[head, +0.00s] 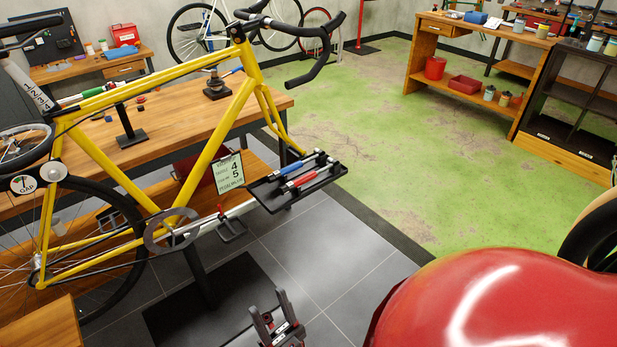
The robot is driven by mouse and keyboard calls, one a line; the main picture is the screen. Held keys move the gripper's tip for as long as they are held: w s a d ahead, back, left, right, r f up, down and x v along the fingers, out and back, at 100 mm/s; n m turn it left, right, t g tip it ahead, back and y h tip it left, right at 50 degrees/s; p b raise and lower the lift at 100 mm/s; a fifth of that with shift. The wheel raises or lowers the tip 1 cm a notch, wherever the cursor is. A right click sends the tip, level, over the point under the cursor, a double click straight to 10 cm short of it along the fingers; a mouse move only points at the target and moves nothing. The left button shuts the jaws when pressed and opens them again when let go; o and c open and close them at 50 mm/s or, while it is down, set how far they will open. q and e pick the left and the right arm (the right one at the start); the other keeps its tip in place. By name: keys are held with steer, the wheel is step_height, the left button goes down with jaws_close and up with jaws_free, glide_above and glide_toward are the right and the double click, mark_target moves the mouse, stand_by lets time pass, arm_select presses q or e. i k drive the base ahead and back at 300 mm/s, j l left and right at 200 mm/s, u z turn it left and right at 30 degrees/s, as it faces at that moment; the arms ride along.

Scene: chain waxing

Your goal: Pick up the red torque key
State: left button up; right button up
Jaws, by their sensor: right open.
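The red torque key (301,181) lies on a dark tray (274,202) fixed in front of the yellow bike, near the middle of the view. A blue-handled key (289,169) lies beside it on the same tray, on the far side. My right gripper (269,304) is at the bottom edge of the view, over the grey floor. It is open and empty, apart from the tray and nearer to me than it. My left gripper is not in view.
The yellow bike (205,150) stands on the left before a wooden workbench (165,125). A card with numbers (229,172) hangs left of the tray. A large red rounded object (490,300) fills the lower right. The green floor (430,150) beyond is mostly clear.

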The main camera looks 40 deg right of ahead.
mark_target(292, 186)
steer(key=z, duration=0.85)
